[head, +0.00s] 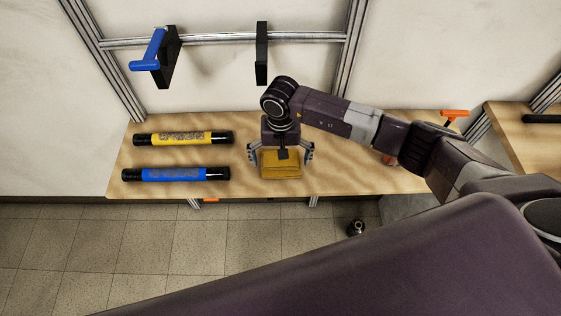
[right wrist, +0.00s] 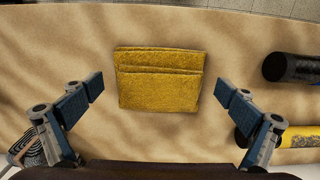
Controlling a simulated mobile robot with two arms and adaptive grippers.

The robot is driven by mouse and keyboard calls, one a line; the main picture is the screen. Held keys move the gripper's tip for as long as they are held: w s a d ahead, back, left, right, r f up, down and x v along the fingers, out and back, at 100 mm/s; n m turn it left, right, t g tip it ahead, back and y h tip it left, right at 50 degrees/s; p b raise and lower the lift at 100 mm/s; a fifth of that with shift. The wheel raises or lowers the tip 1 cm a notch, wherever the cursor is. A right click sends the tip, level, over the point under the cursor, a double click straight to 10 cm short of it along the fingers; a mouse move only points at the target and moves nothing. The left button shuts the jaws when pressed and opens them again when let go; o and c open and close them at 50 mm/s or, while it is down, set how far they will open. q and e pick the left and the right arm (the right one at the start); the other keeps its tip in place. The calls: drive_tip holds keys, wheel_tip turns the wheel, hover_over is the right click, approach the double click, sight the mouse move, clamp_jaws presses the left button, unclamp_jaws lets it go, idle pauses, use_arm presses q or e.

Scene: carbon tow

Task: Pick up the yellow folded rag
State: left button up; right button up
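The yellow folded rag (head: 281,169) lies flat on the wooden table (head: 340,172) near its front edge in the head view. It also shows whole in the right wrist view (right wrist: 160,82), with its folded layers visible. My right gripper (head: 280,158) is open above the rag, with one finger out to each side. In the right wrist view the fingers (right wrist: 160,93) are spread wider than the rag and do not touch it. My left gripper is not in view.
A yellow tube (head: 183,138) and a blue tube (head: 176,174) with black ends lie left of the rag. A metal frame (head: 230,38) with black brackets stands behind. An orange-handled item (head: 454,113) is at the back right.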

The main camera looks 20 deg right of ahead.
drive_tip(key=c, duration=1)
